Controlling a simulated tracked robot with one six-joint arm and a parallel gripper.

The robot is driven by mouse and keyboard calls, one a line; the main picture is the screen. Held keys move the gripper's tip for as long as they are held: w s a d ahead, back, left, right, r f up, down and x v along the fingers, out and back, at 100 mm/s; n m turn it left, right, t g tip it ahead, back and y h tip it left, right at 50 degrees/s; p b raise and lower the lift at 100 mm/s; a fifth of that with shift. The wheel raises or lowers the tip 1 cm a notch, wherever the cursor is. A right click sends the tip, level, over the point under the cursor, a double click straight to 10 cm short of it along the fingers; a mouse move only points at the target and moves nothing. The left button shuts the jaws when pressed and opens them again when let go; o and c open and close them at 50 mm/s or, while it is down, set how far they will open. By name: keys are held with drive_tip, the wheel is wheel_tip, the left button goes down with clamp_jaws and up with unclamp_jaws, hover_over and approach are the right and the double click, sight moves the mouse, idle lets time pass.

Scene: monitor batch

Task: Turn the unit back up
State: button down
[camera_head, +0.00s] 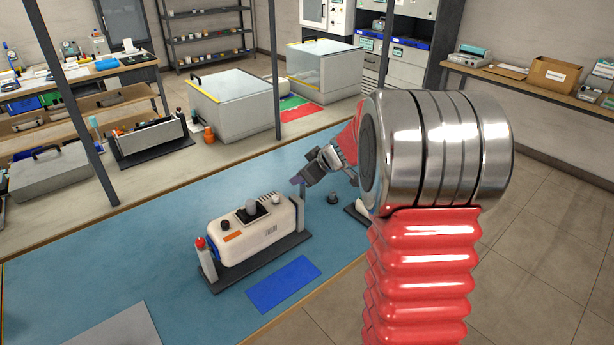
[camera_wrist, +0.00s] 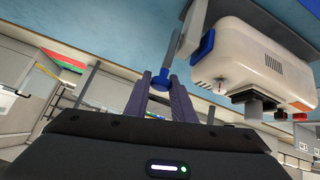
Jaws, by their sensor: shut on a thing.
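The cream unit (camera_head: 252,232) sits in a dark cradle (camera_head: 262,264) on the blue bench mat, its black plate and round grey knob facing up. In the wrist view, which is upside down, the unit (camera_wrist: 255,62) shows its end with a blue patch. A thin grey post or lever (camera_head: 301,207) stands at the unit's right end. My gripper (camera_head: 298,181) is at the top of it. In the wrist view my gripper (camera_wrist: 161,84) is shut on a blue knob (camera_wrist: 161,76) at the end of the grey lever (camera_wrist: 178,46). How the lever joins the unit is unclear.
A red-topped post (camera_head: 201,243) stands at the unit's left end. A blue flat sheet (camera_head: 284,284) lies in front. A small dark knob-like piece (camera_head: 333,198) stands to the right. Clear-lidded boxes (camera_head: 235,102) stand behind. The left of the mat is mostly clear.

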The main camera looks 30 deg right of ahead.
drive_tip(key=shift+w+d, duration=0.1)
drive_tip(key=shift+d, duration=0.15)
drive_tip(key=c, duration=1.7)
unclamp_jaws()
drive_tip(key=shift+c, duration=0.2)
drive_tip(key=shift+o, duration=1)
drive_tip(key=shift+a, duration=0.1)
drive_tip(key=v, duration=1.3)
drive_tip(key=shift+s+r, duration=0.25)
